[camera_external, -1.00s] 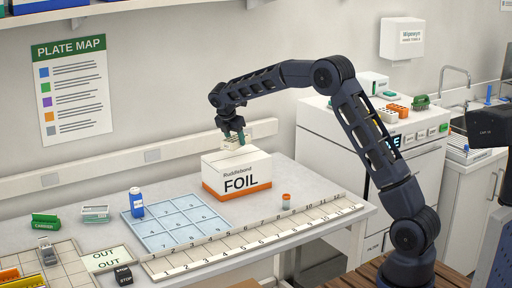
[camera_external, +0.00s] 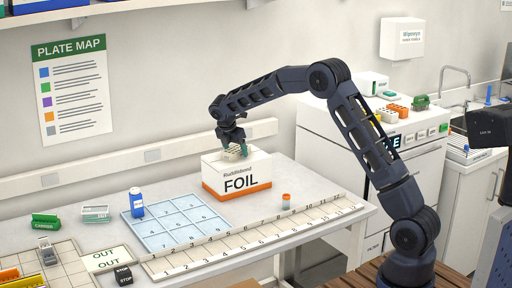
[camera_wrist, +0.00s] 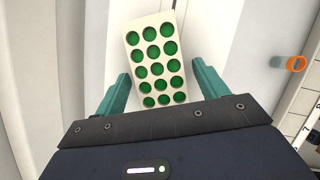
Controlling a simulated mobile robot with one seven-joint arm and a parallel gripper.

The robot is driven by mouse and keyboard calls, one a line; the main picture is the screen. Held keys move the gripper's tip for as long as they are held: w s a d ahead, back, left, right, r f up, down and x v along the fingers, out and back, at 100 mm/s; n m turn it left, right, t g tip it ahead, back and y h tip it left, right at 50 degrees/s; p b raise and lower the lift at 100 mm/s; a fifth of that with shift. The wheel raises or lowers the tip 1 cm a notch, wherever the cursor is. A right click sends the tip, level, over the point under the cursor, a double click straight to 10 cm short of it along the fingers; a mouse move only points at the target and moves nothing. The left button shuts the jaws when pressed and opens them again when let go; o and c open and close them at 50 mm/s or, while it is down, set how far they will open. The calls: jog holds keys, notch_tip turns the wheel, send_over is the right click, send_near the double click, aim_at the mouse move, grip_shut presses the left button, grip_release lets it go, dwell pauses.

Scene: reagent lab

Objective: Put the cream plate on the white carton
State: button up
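The cream plate (camera_wrist: 154,58), with rows of green wells, lies on top of the white carton (camera_external: 238,176) marked FOIL; the plate also shows in the external view (camera_external: 232,155). The carton has an orange lower band and stands at the back of the bench. My gripper (camera_external: 232,148) is low over the carton top. In the wrist view its teal fingers (camera_wrist: 162,82) stand on either side of the plate, with a gap at each side, so it is open. The near end of the plate is close to my gripper's palm.
An orange-capped vial (camera_external: 286,201) stands right of the carton. A blue grid mat (camera_external: 172,222) with a blue bottle (camera_external: 136,202) lies to the left. A numbered strip (camera_external: 250,240) runs along the bench front. A wall rail is behind the carton.

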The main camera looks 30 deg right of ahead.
jog(key=v, duration=1.1)
jog(key=s+d+r+m+y, duration=0.1)
jog(key=s+d+r+m, duration=0.3)
jog(key=s, duration=0.3)
jog(key=s+d+r+m, duration=0.2)
jog(key=s+d+r, duration=0.2)
jog(key=s+r, duration=0.35)
jog(key=s+d+m+t+y, duration=0.1)
jog(key=s+d+m, duration=0.2)
jog(key=s, duration=0.6)
jog(key=s+d+m, duration=0.3)
jog(key=s+m, duration=0.1)
jog(key=s, duration=0.6)
jog(key=s+d+m+t+y, duration=0.1)
jog(key=s+d+m, duration=0.2)
jog(key=s, duration=0.6)
jog(key=s+d+f+m, duration=0.1)
jog(key=s+f+m, duration=0.2)
jog(key=s, duration=0.4)
jog(key=s+f+m+t+y, duration=0.1)
jog(key=s+f+m, duration=0.2)
jog(key=s, duration=0.3)
jog(key=shift+s+d+f, duration=0.4)
jog(key=shift+f, duration=0.05)
